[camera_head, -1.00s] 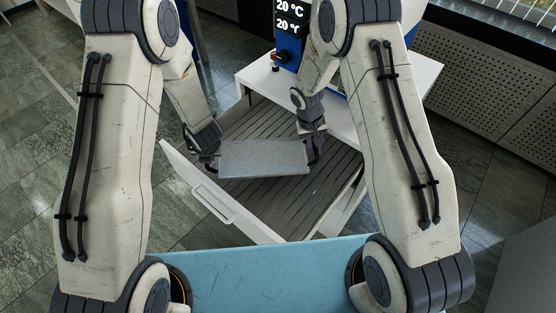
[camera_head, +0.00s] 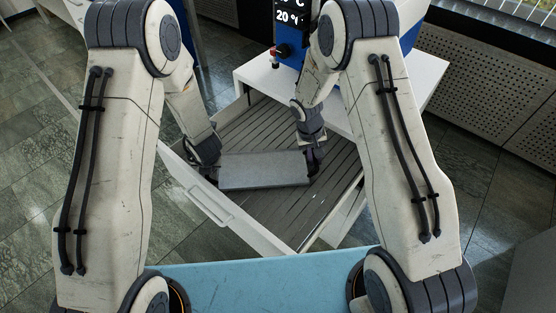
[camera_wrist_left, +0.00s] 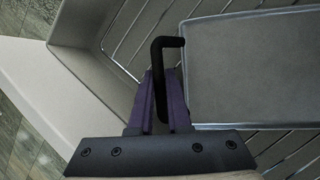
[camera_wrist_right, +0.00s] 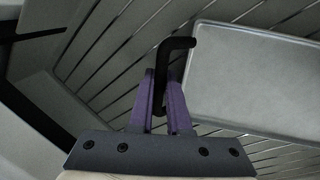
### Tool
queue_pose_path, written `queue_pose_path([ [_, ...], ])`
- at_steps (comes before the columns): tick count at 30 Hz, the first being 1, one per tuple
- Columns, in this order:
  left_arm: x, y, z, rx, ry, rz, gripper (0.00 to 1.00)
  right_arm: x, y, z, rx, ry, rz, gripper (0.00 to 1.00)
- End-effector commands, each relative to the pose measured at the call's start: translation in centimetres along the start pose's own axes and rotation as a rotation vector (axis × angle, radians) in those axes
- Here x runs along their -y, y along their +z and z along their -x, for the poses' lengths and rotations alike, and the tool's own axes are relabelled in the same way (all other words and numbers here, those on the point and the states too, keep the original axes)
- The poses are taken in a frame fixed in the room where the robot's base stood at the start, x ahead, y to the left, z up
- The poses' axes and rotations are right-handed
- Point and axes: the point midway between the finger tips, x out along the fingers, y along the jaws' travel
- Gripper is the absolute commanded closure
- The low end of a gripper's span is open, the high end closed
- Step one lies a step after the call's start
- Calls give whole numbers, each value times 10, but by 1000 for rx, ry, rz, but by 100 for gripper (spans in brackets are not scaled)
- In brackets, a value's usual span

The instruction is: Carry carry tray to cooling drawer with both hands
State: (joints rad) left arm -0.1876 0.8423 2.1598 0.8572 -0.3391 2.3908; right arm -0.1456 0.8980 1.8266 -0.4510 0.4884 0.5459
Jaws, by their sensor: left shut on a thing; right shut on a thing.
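The carry tray (camera_head: 265,170) is a flat grey rectangle, held between my two grippers over the slatted floor of the open cooling drawer (camera_head: 222,207). My left gripper (camera_head: 208,165) is shut on the tray's black handle at its left end; the handle shows between the purple fingers in the left wrist view (camera_wrist_left: 163,88). My right gripper (camera_head: 315,157) is shut on the handle at the other end, seen in the right wrist view (camera_wrist_right: 163,85). The tray looks empty and roughly level. I cannot tell whether it touches the slats.
The drawer's white front with its handle is at the left. A white cabinet top (camera_head: 405,85) and a blue unit (camera_head: 288,60) with a temperature display stand behind. A light blue surface (camera_head: 270,283) lies nearest. Bare slats (camera_head: 320,205) lie in front of the tray.

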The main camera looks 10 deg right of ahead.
Motion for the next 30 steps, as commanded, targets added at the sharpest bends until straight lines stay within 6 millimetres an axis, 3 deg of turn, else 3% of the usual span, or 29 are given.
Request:
queue_pose_path([
  [13, 2, -2, -5, -1, -1, -1, 100, 2, -1, -5, -2, -1, 1, 100],
  [14, 2, -3, -5, -2, -2, -2, 77, 2, 0, -5, -2, -1, 1, 77],
  [15, 2, -3, -5, -2, -2, -2, 61, 2, 0, -5, -1, -1, 1, 62],
  [16, 2, -3, -5, -2, -2, -2, 54, 2, 0, -5, -1, -1, 1, 54],
  [30, -1, 2, 6, 0, -1, -1, 54, -1, 0, 6, -2, -1, 0, 54],
])
